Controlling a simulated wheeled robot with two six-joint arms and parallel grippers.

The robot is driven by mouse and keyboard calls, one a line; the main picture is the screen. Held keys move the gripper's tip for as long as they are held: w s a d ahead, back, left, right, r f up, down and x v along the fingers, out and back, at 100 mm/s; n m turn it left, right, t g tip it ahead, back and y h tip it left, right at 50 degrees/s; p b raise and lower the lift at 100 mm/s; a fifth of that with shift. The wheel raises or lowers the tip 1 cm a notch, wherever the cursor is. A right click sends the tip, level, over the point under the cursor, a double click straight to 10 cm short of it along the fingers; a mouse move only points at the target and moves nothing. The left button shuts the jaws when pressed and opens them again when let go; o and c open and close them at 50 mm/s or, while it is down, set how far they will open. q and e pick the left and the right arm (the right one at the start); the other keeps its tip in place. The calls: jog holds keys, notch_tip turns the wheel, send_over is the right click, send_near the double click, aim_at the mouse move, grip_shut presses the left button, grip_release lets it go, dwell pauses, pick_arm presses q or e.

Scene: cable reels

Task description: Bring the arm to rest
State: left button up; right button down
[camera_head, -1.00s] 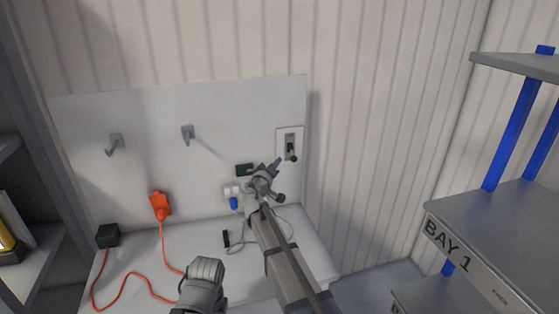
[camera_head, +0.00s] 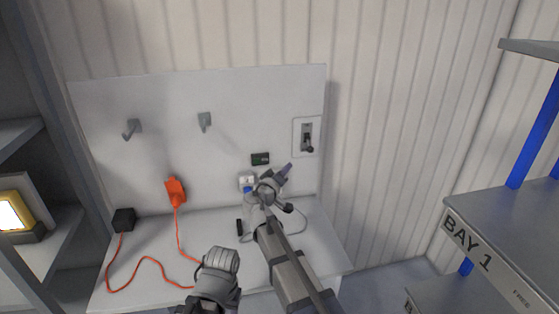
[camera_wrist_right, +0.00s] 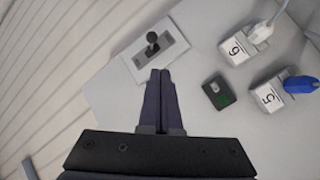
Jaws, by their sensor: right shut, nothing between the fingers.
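My right gripper (camera_head: 287,169) is in front of the white wall panel (camera_head: 160,110), below and left of the lever switch (camera_head: 307,139). In the right wrist view its two dark fingers (camera_wrist_right: 160,88) are pressed together with nothing between them. The lever switch also shows there (camera_wrist_right: 154,46), just beyond the fingertips and apart from them. In the head view its knob is at the lower end of the plate. A grey rounded link of my own shows at the bottom middle; no left gripper fingers are visible.
Sockets marked 6 (camera_wrist_right: 237,48) and 5 (camera_wrist_right: 266,95) hold a white and a blue plug. A small black-green box (camera_wrist_right: 218,94) is nearby. An orange tool (camera_head: 175,191) with a cord and a black block (camera_head: 124,219) are at left. The BAY 1 shelf (camera_head: 500,225) is at right.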

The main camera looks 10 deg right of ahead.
jog(key=s+a+f+m+g+y, duration=0.15)
jog(key=s+f+g, duration=0.25)
jog(key=s+f, duration=0.4)
jog(key=s+a+f+g+y, duration=0.15)
jog(key=s+f+g, duration=0.35)
jog(key=s, duration=0.6)
jog(key=s+a+f+n+g+y, duration=0.1)
jog(key=s+a+f+g+y, duration=0.1)
jog(key=s, duration=0.6)
jog(key=s+a+f+n+g+y, duration=0.1)
jog(key=s+a+f+g+y, duration=0.2)
jog(key=s, duration=0.6)
jog(key=a+f, duration=0.2)
jog(key=a, duration=0.1)
